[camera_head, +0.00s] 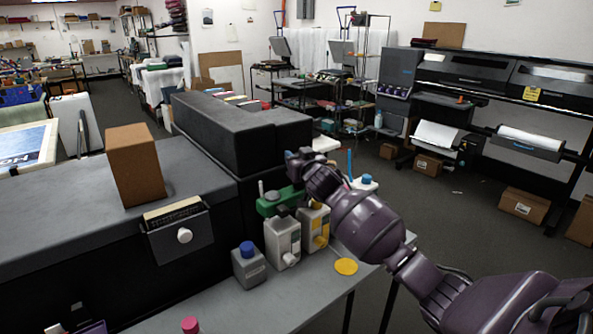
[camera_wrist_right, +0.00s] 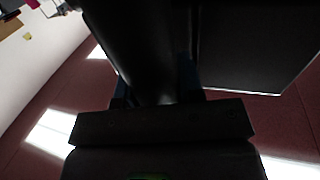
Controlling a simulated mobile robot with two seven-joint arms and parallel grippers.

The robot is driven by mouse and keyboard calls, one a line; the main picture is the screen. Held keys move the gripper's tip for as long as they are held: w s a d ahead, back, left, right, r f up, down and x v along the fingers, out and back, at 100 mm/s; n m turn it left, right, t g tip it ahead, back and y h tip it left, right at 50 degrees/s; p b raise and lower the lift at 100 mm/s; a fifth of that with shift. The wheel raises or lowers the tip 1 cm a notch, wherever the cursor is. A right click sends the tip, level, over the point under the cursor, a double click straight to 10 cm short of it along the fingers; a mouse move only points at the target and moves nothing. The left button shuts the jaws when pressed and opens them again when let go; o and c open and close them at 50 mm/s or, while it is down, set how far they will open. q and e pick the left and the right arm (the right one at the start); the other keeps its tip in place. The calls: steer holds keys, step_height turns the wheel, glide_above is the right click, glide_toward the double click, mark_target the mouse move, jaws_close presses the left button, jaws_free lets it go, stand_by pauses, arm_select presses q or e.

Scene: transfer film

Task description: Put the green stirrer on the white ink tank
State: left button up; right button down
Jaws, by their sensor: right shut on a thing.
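The green stirrer (camera_head: 279,201) is over the top of the white ink tank (camera_head: 283,243), close above or touching it; I cannot tell which. My right gripper (camera_head: 299,166) is at the stirrer, reaching in from the right, and is shut on it. Its fingertips are hard to make out. In the right wrist view the gripper is dark, and a thin green sliver shows at the bottom edge. The white tank has a white knob low on its front. My left gripper is not clearly in view.
A yellow-marked tank (camera_head: 316,228) stands just right of the white tank. A small blue-capped bottle (camera_head: 249,265) is in front on the left. A yellow disc (camera_head: 346,267) lies on the grey table (camera_head: 262,307). A large black machine (camera_head: 225,135) with a cardboard box (camera_head: 135,166) borders the left.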

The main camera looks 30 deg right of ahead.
steer(key=shift+f, duration=2.05)
steer(key=c, duration=0.8)
jaws_free()
steer(key=shift+o, duration=0.2)
